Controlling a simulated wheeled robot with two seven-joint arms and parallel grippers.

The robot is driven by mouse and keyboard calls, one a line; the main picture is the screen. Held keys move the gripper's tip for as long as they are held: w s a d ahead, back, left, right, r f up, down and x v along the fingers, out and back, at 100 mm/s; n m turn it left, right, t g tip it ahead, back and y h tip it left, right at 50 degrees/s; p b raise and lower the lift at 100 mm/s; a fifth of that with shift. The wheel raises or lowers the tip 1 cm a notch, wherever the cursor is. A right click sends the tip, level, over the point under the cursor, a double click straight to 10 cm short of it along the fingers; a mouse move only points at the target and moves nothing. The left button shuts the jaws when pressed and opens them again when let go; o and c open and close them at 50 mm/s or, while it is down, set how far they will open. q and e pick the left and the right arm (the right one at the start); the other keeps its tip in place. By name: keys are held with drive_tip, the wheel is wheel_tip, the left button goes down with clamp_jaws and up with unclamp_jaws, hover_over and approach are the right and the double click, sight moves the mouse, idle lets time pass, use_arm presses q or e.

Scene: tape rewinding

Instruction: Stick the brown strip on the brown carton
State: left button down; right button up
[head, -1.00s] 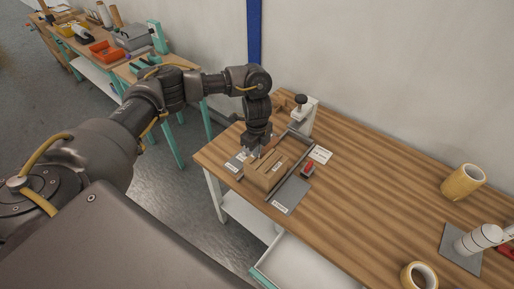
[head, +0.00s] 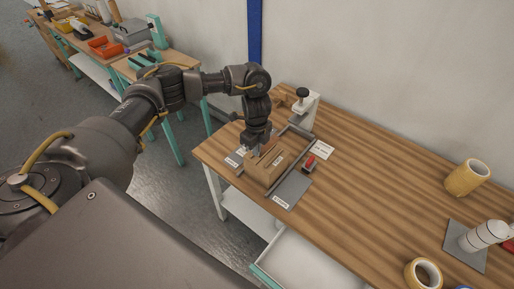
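The brown carton (head: 264,171) stands near the left edge of the wooden table, with a white label on its side. My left gripper (head: 258,152) points down at the carton's far left top edge. Its fingertips are small and partly hidden, so I cannot tell whether they are open or shut, or whether they hold anything. I cannot clearly make out the brown strip; a thin darker line shows on the carton top beside the gripper. My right gripper is not in view.
A grey labelled plate (head: 291,191) and a red-and-dark small item (head: 309,164) lie right of the carton. A white-and-grey stand (head: 304,108) is behind. The table middle is clear.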

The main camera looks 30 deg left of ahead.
use_arm(q)
drive_tip(key=shift+f, duration=0.15)
drive_tip(key=shift+f+b, duration=0.75)
drive_tip(key=shift+f, duration=0.35)
drive_tip(key=shift+f, duration=0.1)
drive_tip(key=shift+f, duration=0.15)
drive_tip(key=shift+f+b, duration=0.4)
drive_tip(key=shift+f, duration=0.15)
drive_tip(key=shift+f, duration=0.4)
drive_tip(key=c, duration=2.1)
unclamp_jaws()
